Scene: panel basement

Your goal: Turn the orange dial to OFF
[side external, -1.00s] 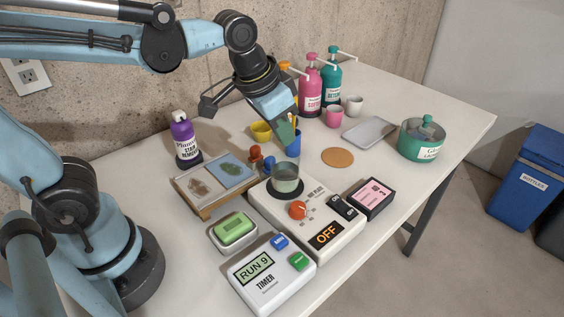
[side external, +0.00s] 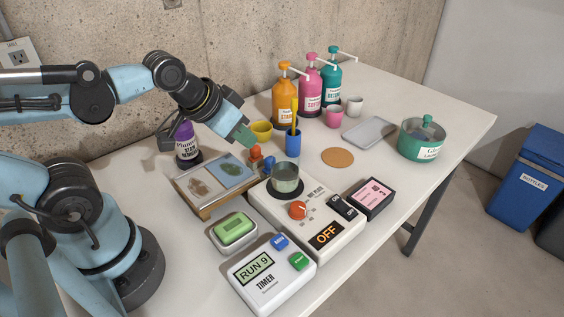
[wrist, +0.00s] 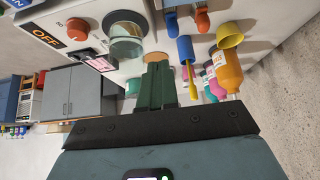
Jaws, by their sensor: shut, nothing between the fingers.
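The orange dial (side external: 297,210) is on the white hot plate box (side external: 263,207), in front of its burner. It also shows at the upper left of the wrist view (wrist: 75,28). The box's display (side external: 326,235) reads OFF in orange letters. A greenish glass vessel (side external: 286,178) sits on the burner.
A black ON switch (side external: 343,207) is right of the dial.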

